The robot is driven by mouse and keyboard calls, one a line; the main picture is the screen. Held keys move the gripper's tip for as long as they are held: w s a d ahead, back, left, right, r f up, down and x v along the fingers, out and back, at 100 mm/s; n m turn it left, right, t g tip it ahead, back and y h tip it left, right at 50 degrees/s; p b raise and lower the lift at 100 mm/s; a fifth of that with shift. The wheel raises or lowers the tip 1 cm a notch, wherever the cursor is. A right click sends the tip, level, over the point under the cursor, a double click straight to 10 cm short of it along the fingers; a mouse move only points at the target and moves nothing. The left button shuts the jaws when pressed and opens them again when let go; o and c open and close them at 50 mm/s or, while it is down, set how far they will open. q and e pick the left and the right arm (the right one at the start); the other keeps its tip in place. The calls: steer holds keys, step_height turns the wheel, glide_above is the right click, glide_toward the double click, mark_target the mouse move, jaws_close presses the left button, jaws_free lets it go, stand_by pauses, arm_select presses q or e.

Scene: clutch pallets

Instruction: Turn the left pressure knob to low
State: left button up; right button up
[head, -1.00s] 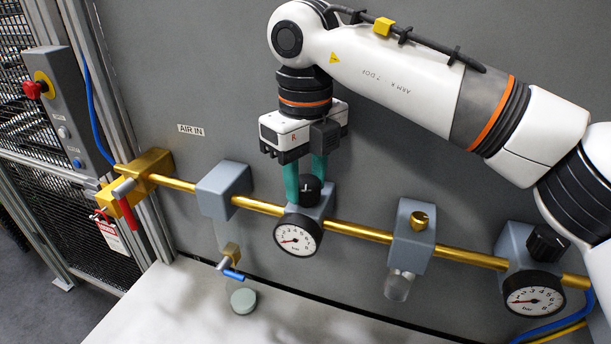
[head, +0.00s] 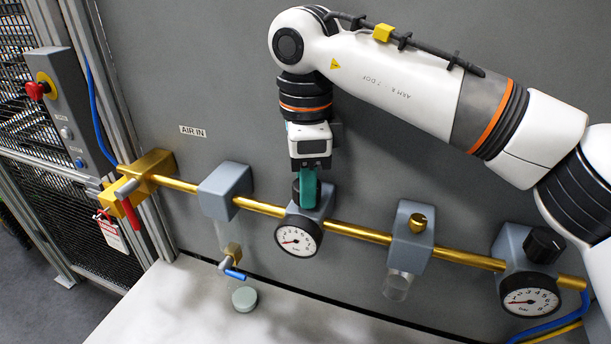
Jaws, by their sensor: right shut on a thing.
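The left pressure knob (head: 296,190) is black and sits on top of a grey regulator block (head: 322,208) on the brass pipe. Most of the knob is hidden behind a green finger. My right gripper (head: 308,190) comes down from above and is shut on this knob, its green fingers lined up one behind the other in the head view. The round white gauge (head: 297,237) below the knob has its needle toward the low left side of the dial. My left gripper is not in view.
Another black knob (head: 544,244) and gauge (head: 530,302) are at the right. Between them stands a grey block with a brass knob (head: 418,222). A red-handled valve (head: 128,205) and a red stop button (head: 37,90) are at the left. A white table (head: 180,305) lies below.

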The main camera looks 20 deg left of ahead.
steer(key=n, duration=0.5)
steer(key=shift+w+r+p, duration=0.1)
steer(key=shift+r+p, duration=0.15)
steer(key=shift+p, duration=0.1)
steer(key=n, duration=0.6)
steer(key=shift+d+p, duration=0.1)
steer(key=shift+p, duration=0.25)
steer(key=n, duration=0.5)
steer(key=shift+p, duration=0.3)
steer(key=n, duration=0.5)
steer(key=shift+n, duration=0.4)
